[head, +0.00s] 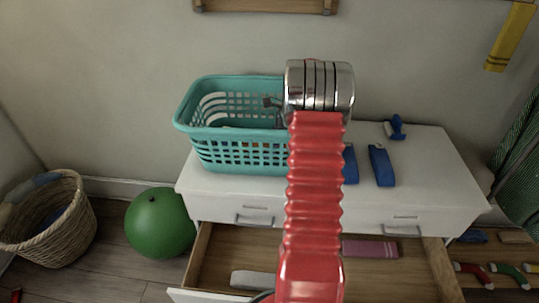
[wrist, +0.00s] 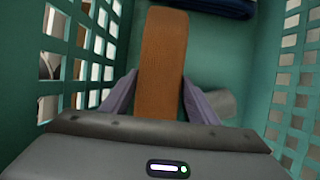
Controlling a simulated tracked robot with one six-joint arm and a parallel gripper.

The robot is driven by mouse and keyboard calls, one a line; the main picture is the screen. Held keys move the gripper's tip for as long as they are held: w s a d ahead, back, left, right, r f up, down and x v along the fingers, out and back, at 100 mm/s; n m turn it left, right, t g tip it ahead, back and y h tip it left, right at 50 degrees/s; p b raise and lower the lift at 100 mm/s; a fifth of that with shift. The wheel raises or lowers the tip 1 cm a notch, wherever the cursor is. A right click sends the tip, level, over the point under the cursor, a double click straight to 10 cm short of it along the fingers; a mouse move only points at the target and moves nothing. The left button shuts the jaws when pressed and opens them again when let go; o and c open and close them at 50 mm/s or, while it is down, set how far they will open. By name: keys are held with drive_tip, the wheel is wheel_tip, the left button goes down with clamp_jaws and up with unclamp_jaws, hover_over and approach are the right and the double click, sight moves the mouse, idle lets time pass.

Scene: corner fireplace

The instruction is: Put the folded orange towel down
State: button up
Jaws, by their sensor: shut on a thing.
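The folded orange towel (wrist: 163,45) is a long, narrow block in the wrist view. My gripper (wrist: 159,84) is shut on it, with one purple finger along each side. The towel and fingers are inside the teal basket (wrist: 238,52), between its slotted walls. In the head view the basket (head: 205,135) stands on the left part of a white dresser top (head: 365,205). There my red arm and its metal wrist hide the basket's right end, and the towel is mostly hidden behind the basket wall. I cannot tell whether the towel touches the basket floor.
A dark blue folded item (wrist: 222,5) and a grey item (wrist: 220,102) lie in the basket. Blue items (head: 381,165) stand on the dresser, whose right part has free room. An open drawer below holds a pink item (head: 369,249). A green ball (head: 160,224) and wicker basket (head: 50,235) stand left.

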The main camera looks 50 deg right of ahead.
drive_tip(key=shift+f, duration=0.1)
drive_tip(key=shift+f, duration=1.75)
drive_tip(key=o, duration=1)
drive_tip(key=shift+f, duration=0.1)
drive_tip(key=v, duration=1.2)
drive_tip(key=shift+d, duration=0.1)
